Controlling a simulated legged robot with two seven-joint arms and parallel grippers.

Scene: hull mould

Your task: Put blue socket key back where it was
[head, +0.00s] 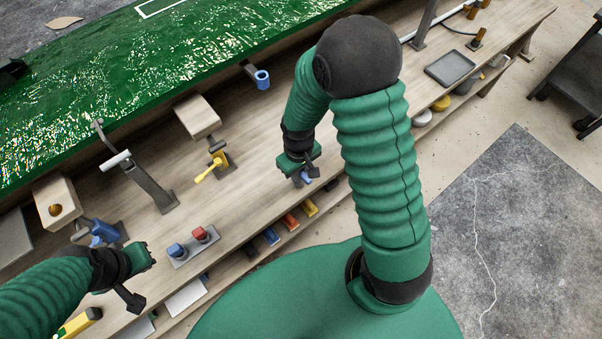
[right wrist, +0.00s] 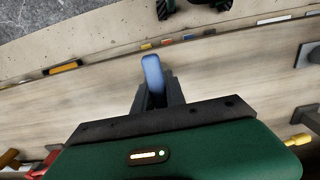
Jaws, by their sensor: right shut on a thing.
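The blue socket key (head: 306,177) is in my right gripper (head: 303,172), above the wooden bench near its front edge. In the right wrist view the key's rounded blue end (right wrist: 152,72) sticks out beyond the dark fingers (right wrist: 157,97), which are shut on it. The rest of the key is hidden by the gripper. My left gripper (head: 138,278) is over the bench at lower left, apart from the key; its jaw opening is not clear. A blue ring (head: 262,79) on a bracket and a blue fitting (head: 103,231) on a stand are also on the bench.
A yellow key-like piece (head: 210,170) sits on a stand. A grey plate (head: 192,246) carries a blue and a red knob. Red (head: 290,222) and yellow (head: 310,207) pieces line the lower front shelf. A dark tray (head: 450,68) lies at right; the glossy green mould (head: 170,80) is behind.

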